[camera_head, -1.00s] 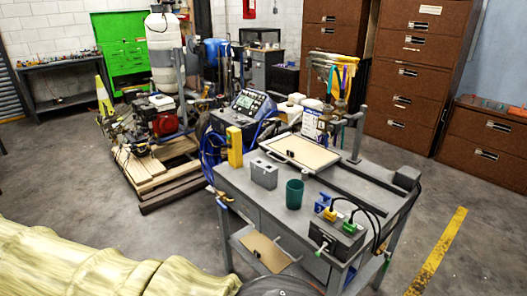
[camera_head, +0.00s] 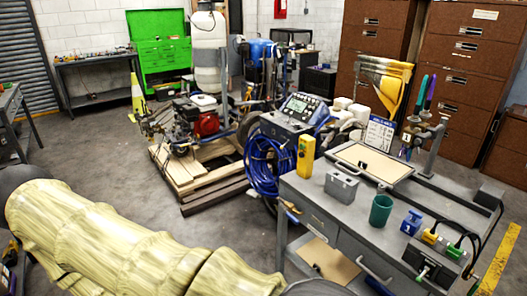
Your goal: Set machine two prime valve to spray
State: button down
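No machine carries a readable number, and I cannot make out a prime valve. A machine with a dark control panel (camera_head: 300,107) stands behind the grey work table, with a coiled blue hose (camera_head: 262,160) at its side. Another machine with a red engine (camera_head: 205,122) sits on a wooden pallet (camera_head: 185,180) to the left. My arm, in a pale yellow ribbed sleeve, crosses the lower left of the picture. My gripper is not in view.
The grey table (camera_head: 345,213) holds a grey box (camera_head: 341,187), a green cup (camera_head: 381,209), a yellow box (camera_head: 306,155) and a board. A green tool chest (camera_head: 160,45) and brown cabinets (camera_head: 370,60) stand behind. Bare floor (camera_head: 95,155) lies left of the pallet.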

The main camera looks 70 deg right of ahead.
aim_at(291, 217)
jog(key=i, duration=0.25)
jog(key=z, duration=2.65)
jog(key=i, duration=1)
jog(key=u, duration=0.05)
jog(key=k, duration=1.35)
jog(key=u, duration=0.55)
jog(key=i, duration=1.15)
jog(key=z, duration=0.35)
